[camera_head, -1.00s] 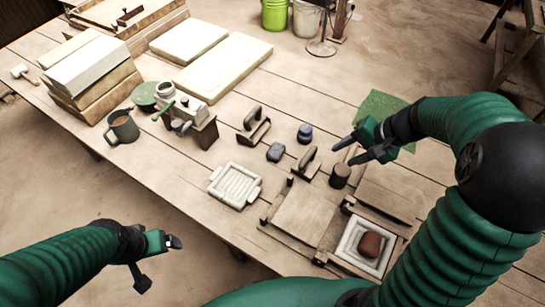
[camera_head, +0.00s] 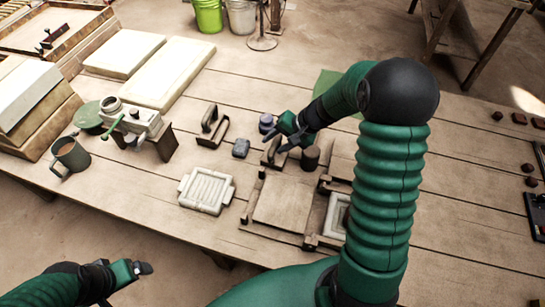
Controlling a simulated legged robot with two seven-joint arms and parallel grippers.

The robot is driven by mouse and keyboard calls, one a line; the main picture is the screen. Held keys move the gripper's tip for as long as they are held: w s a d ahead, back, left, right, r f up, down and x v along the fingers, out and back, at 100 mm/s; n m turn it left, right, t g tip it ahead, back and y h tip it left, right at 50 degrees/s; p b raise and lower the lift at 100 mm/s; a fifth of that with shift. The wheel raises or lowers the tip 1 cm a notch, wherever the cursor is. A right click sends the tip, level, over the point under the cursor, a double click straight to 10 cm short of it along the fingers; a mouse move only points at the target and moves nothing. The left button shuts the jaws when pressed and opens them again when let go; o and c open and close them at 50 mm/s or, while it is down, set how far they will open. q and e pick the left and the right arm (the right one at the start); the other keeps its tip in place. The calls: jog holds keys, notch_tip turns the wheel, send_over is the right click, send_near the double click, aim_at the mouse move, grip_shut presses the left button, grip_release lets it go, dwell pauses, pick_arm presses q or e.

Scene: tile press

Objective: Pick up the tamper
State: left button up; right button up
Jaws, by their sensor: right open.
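I cannot tell for certain which tool is the tamper. A handled wooden tool (camera_head: 270,158) stands behind the press board (camera_head: 283,205), partly hidden by my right gripper (camera_head: 277,144). A dark round wooden block (camera_head: 311,157) stands just right of it. A small blue-purple knob-like piece (camera_head: 266,122) lies just beyond the fingers. My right gripper is open and empty, its fingers over or beside the handled tool; contact cannot be told. My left gripper (camera_head: 143,268) is off the table's front edge at the lower left; its jaws are too small to judge.
A white-framed mould (camera_head: 335,217) is partly behind my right arm. A mug (camera_head: 70,154) stands further left. The table's front middle is clear.

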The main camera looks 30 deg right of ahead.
aim_at(278, 142)
jog(key=shift+w+d+f, duration=0.1)
jog(key=shift+w+f, duration=0.25)
jog(key=shift+f, duration=0.3)
jog(key=shift+w+f, duration=0.3)
jog(key=shift+f, duration=0.3)
jog(key=shift+d, duration=0.35)
jog(key=shift+a+r, duration=0.1)
jog(key=shift+a, duration=0.45)
jog(key=c, duration=0.9)
grip_shut()
jog(key=shift+d, duration=0.1)
jog(key=shift+s+d, duration=0.1)
jog(key=shift+d, duration=0.1)
jog(key=shift+a, duration=0.1)
